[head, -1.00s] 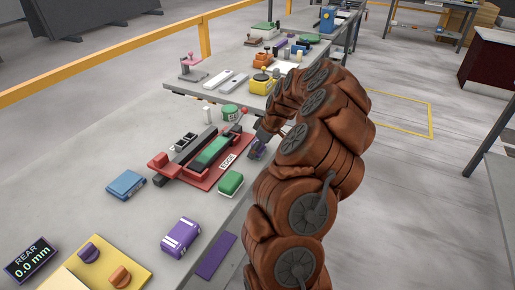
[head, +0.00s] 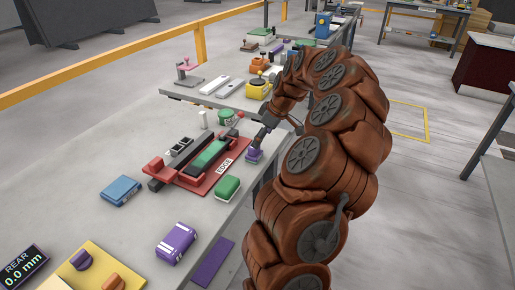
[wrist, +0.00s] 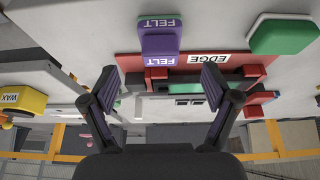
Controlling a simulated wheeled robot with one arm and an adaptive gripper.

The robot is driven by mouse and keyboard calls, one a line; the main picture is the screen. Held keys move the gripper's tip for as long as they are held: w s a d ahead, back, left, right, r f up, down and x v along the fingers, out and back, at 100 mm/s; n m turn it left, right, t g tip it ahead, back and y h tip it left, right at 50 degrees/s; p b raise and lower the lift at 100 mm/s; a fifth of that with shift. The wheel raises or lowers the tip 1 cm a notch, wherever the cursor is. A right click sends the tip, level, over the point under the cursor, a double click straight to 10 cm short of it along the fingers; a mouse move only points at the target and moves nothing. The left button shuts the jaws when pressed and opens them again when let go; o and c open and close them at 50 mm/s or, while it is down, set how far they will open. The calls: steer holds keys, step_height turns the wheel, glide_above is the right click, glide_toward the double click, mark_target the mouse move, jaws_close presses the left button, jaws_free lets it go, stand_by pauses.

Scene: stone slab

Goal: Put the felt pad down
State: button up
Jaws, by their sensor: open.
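The purple felt pad (head: 254,156), marked FELT, rests on the grey stone slab (head: 128,152) near its right edge, beside the red EDGE fixture (head: 200,181). My gripper (head: 263,138) is just above the pad in the head view. In the wrist view my gripper (wrist: 160,88) has its two fingers spread wide, with nothing between them. The exact gap between fingertips and pad is hard to judge.
A green block (head: 227,187) sits close to the pad and the fixture. A blue block (head: 120,190) and a purple striped block (head: 176,243) lie nearer. A green round tin (head: 225,117) and a white cylinder (head: 203,119) stand behind.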

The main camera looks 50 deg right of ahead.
steer(key=shift+v, duration=1.95)
steer(key=s+a+r+n+g+y, duration=0.1)
steer(key=a+r, duration=0.1)
steer(key=a, duration=1.2)
steer(key=s+a+r+g, duration=0.1)
steer(key=s+a+r, duration=0.15)
steer(key=a, duration=1.15)
steer(key=s+a+f+m+g, duration=0.1)
steer(key=s+a+f, duration=0.1)
steer(key=s, duration=0.5)
steer(key=s+a+f+m+g+h, duration=0.1)
steer(key=s+a+f+m, duration=0.1)
steer(key=s+a, duration=0.3)
steer(key=s+a+f+m+g+h, duration=0.1)
steer(key=s+a+f+g, duration=0.1)
steer(key=s, duration=0.8)
steer(key=shift+s+a+f, duration=0.15)
steer(key=shift+a+f, duration=0.1)
steer(key=shift+a, duration=0.6)
